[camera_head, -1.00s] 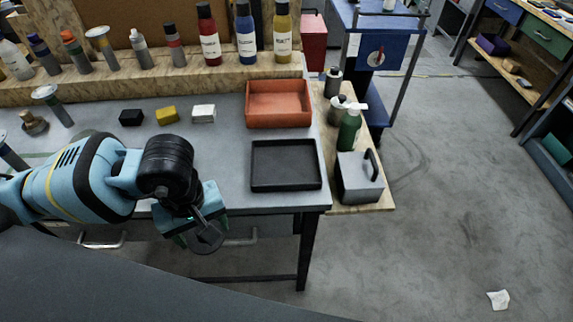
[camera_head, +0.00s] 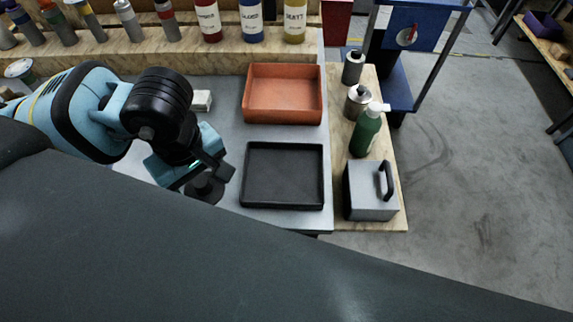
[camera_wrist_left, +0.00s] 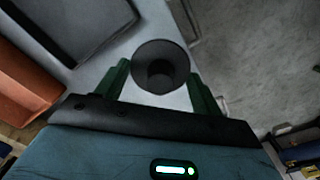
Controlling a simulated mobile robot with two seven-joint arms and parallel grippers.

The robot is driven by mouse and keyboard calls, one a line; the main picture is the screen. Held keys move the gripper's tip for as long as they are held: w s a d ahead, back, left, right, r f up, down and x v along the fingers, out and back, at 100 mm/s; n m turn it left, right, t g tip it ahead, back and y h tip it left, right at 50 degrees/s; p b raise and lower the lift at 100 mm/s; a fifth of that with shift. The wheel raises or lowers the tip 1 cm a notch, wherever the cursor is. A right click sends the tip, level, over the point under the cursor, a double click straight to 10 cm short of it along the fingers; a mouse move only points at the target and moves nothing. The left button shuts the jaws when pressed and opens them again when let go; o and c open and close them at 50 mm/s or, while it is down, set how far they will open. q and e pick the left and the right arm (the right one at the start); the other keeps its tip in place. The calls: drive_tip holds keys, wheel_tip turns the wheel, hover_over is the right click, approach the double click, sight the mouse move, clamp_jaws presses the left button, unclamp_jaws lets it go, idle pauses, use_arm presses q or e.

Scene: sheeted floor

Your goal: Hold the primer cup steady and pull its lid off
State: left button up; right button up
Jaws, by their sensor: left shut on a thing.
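My left gripper (camera_head: 208,174) is shut on a dark round cup-like thing (camera_head: 205,190), just left of the black tray's front left corner in the head view. In the left wrist view the gripper (camera_wrist_left: 160,85) has one green finger on each side of this dark cup (camera_wrist_left: 160,52). Its round rim faces the camera, with a darker circle inside. I cannot tell whether this is the primer cup with its lid or one part alone. No separate lid is clear to me. My right gripper is not in view.
A black tray (camera_head: 247,178) and an orange tray (camera_head: 248,100) lie on the grey table. A white block (camera_head: 201,100) is behind my left arm. A green pump bottle (camera_head: 367,132), metal cans (camera_head: 354,68) and a grey handled box (camera_head: 368,192) stand at the right.

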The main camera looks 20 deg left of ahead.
use_arm(q)
drive_tip(key=b, duration=0.1)
drive_tip(key=d+f+b, duration=0.1)
drive_tip(key=b, duration=0.1)
drive_tip(key=shift+w+f, duration=0.15)
drive_tip(key=shift+w, duration=0.1)
drive_tip(key=w+d+b, duration=0.1)
drive_tip(key=b, duration=0.2)
drive_tip(key=w+d, duration=0.1)
drive_tip(key=d, duration=0.1)
drive_tip(key=w+d+r, duration=0.1)
drive_tip(key=w, duration=0.1)
drive_tip(key=shift+w+d+p, duration=0.25)
drive_tip(key=shift+d+p, duration=0.05)
drive_tip(key=shift+d, duration=0.05)
drive_tip(key=w+d, duration=0.2)
drive_tip(key=d, duration=0.1)
drive_tip(key=w+d+f+p, duration=0.1)
drive_tip(key=w+d, duration=0.2)
drive_tip(key=shift+w+f, duration=0.1)
drive_tip(key=shift+w, duration=0.2)
drive_tip(key=shift+f, duration=1.8)
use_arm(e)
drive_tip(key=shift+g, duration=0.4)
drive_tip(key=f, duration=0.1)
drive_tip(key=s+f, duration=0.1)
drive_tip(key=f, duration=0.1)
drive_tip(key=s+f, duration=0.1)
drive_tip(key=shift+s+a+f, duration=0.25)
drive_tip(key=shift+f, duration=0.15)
